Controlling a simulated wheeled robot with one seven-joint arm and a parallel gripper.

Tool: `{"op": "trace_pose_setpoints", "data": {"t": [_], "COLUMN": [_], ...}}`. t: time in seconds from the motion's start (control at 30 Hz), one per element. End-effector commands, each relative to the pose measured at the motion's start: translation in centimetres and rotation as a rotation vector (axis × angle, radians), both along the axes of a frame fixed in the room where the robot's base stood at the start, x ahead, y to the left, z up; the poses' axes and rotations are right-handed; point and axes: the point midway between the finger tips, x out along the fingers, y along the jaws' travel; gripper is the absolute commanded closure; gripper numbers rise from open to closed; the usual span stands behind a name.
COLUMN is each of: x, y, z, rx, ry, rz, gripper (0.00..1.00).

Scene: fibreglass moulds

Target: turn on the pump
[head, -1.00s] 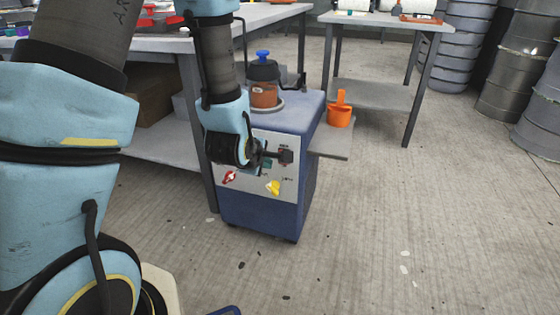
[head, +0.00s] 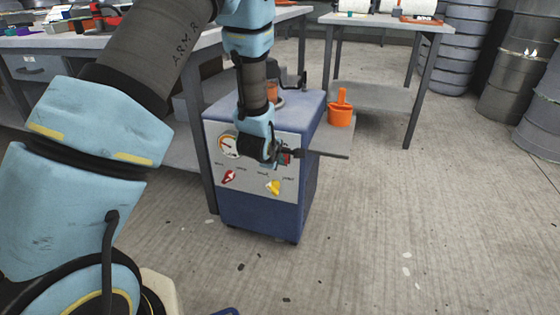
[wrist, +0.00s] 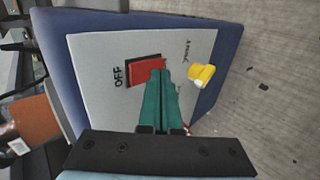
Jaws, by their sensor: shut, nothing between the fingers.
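The pump is a blue cabinet (head: 255,215) with a light grey front panel (head: 245,187). The panel carries a round gauge (head: 229,146), a red knob (head: 228,177) and a yellow knob (head: 273,187). In the wrist view, a red rocker switch (wrist: 143,71) sits on the panel beside the printed word OFF. My gripper (head: 287,155) is in front of the panel's upper right. Its green fingers (wrist: 161,76) are shut and empty, with the tips over the lower right edge of the switch. I cannot tell if they touch it. The yellow knob (wrist: 202,75) also shows there.
A grey side shelf (head: 328,139) on the pump's right holds an orange cup (head: 340,112). Workbenches stand behind left and behind right (head: 385,20). Dark drums (head: 510,75) stand at the far right. The floor in front and to the right is clear.

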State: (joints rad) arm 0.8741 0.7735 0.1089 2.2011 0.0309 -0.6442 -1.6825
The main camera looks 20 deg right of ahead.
Motion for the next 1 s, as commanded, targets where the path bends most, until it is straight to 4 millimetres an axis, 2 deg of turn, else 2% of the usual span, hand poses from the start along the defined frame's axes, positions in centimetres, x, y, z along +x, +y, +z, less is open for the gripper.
{"op": "trace_pose_setpoints", "data": {"t": [0.37,1.0], "x": [0.2,0.2], "y": [-0.1,-0.2], "z": [-0.7,1.5], "rx": [-0.026,-0.027], "ry": [-0.025,-0.027], "rz": [0.000,0.000], "gripper": [1.00,1.00]}}
